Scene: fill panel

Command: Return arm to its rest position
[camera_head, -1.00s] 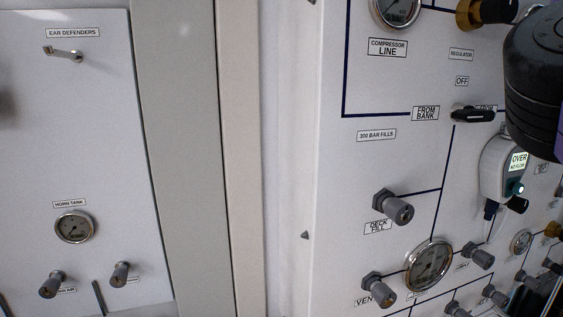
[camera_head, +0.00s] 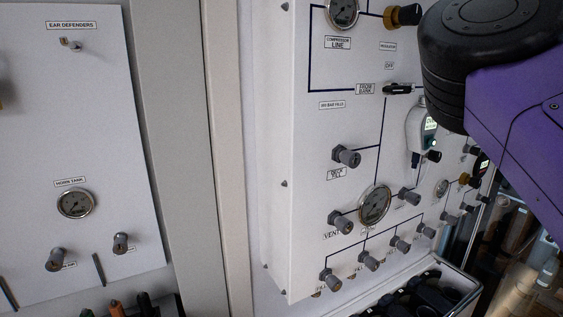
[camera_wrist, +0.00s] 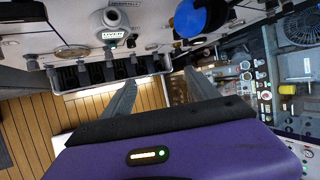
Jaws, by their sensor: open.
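My purple and black arm (camera_head: 520,100) fills the upper right of the head view and covers part of the fill panel (camera_head: 290,200). My gripper (camera_wrist: 160,80) shows in the wrist view. Its two grey fingers stand apart, with nothing held between them. Beyond the fingers lie a wooden slatted floor and the lower side of the panel. The gripper itself is not visible in the head view.
The panel carries gauges (camera_head: 374,205), knobs (camera_head: 346,156) and a white device with a lit display (camera_head: 421,126). A blue round knob (camera_wrist: 190,18) is near the top of the wrist view. A black rack (camera_head: 420,297) sits below the panel. A second panel (camera_head: 80,130) stands left.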

